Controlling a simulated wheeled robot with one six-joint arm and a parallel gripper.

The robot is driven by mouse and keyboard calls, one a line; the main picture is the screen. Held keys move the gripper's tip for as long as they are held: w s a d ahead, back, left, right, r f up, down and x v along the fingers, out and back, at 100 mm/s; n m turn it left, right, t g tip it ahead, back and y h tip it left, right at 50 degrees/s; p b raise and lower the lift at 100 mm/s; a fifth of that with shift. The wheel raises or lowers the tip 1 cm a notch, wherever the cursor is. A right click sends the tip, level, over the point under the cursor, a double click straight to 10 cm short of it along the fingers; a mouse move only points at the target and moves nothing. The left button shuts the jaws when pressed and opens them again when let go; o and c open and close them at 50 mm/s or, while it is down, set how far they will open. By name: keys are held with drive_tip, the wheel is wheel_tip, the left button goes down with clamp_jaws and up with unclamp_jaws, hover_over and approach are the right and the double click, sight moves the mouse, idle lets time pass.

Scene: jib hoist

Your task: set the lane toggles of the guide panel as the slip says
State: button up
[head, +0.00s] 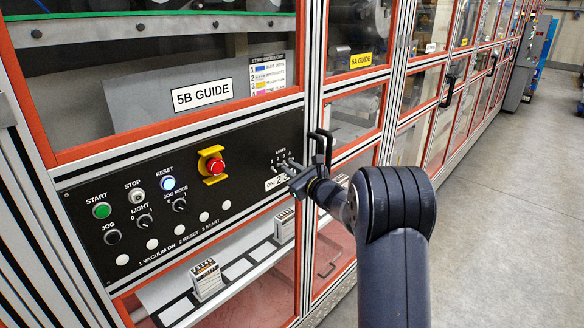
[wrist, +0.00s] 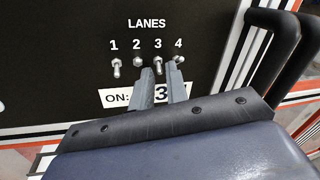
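The guide panel (head: 240,160) is a black board with a LANES row of several small metal toggles. In the wrist view, toggle 1 (wrist: 116,67) and toggle 3 (wrist: 159,69) have levers pointing down. Toggle 2 (wrist: 137,61) and toggle 4 (wrist: 179,59) look different, without a clear downward lever; the fingers come close to both. The white slip (wrist: 117,97) reads "ON:" with a 3 visible; the fingers hide part of it. My gripper (wrist: 160,72) has its fingers apart, one either side of toggle 3; contact cannot be told. My gripper also shows in the head view (head: 289,166).
A black door handle (wrist: 290,60) stands out just right of the toggles. A red emergency stop (head: 216,166) on a yellow plate, a lit blue RESET button (head: 168,184) and a green START button (head: 101,210) sit left. Open floor (head: 500,220) lies right.

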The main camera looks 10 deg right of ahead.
drive_tip(key=shift+c, duration=0.3)
clamp_jaws()
